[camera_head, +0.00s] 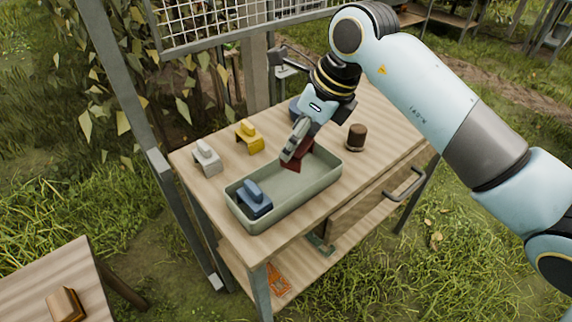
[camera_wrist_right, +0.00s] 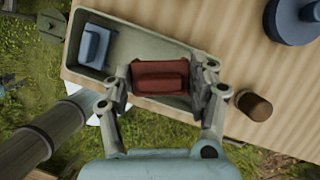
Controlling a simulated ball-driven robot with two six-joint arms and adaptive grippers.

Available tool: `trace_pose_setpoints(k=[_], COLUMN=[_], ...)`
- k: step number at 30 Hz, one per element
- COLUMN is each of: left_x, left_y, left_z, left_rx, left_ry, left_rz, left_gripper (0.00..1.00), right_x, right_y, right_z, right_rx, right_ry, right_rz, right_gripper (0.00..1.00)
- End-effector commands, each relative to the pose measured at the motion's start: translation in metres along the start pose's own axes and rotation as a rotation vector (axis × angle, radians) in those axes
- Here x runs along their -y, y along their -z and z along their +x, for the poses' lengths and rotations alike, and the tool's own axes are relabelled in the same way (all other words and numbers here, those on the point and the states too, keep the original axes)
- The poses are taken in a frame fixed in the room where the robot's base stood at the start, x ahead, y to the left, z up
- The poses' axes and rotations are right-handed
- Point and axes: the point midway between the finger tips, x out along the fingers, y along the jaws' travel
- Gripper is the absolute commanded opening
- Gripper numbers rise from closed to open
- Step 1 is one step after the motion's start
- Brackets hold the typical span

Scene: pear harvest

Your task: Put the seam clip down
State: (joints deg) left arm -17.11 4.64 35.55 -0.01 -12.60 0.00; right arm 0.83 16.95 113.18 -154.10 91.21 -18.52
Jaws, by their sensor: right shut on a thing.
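My right gripper (camera_head: 294,152) reaches down over the far right end of the grey-green tray (camera_head: 305,196). It is shut on a dark red seam clip (camera_head: 296,163). In the right wrist view, the two fingers (camera_wrist_right: 162,86) grip the red clip (camera_wrist_right: 160,77) from both sides, over the tray (camera_wrist_right: 122,38). I cannot tell whether the clip touches the tray floor. A blue clip (camera_head: 254,199) lies in the near left end of the tray; it also shows in the right wrist view (camera_wrist_right: 94,45). My left gripper is not in view.
A white clip (camera_head: 206,158) and a yellow clip (camera_head: 249,137) stand on the wooden bench (camera_head: 222,184) left of the tray. A brown cylinder (camera_head: 356,137) stands to its right. A dark blue round thing (camera_wrist_right: 295,18) sits behind. A drawer handle (camera_head: 405,186) sticks out in front.

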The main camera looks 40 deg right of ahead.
Motion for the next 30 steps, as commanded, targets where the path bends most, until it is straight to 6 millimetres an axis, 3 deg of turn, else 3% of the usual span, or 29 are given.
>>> trace_pose_setpoints(k=[3,7,16,28,29,30], left_x=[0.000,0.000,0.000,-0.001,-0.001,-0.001], left_y=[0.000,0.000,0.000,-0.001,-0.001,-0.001], left_z=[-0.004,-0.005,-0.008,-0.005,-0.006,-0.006], left_rx=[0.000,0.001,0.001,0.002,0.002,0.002], left_ry=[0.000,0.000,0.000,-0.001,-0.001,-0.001], left_rz=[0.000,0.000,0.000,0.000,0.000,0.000], left_gripper=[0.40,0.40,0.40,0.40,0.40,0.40], right_x=[-0.021,-0.030,-0.030,-0.030,-0.030,-0.030], right_y=[-0.001,-0.001,0.014,0.016,0.016,0.016], right_z=[0.013,0.020,0.056,0.061,0.060,0.060], right_rx=[0.000,0.000,-0.003,-0.001,-0.001,-0.001], right_ry=[-0.004,-0.001,0.000,0.001,0.001,0.001], right_rz=[0.002,0.000,0.000,-0.001,-0.001,-0.001], right_gripper=[0.34,0.34,0.34,0.34,0.63,0.68])
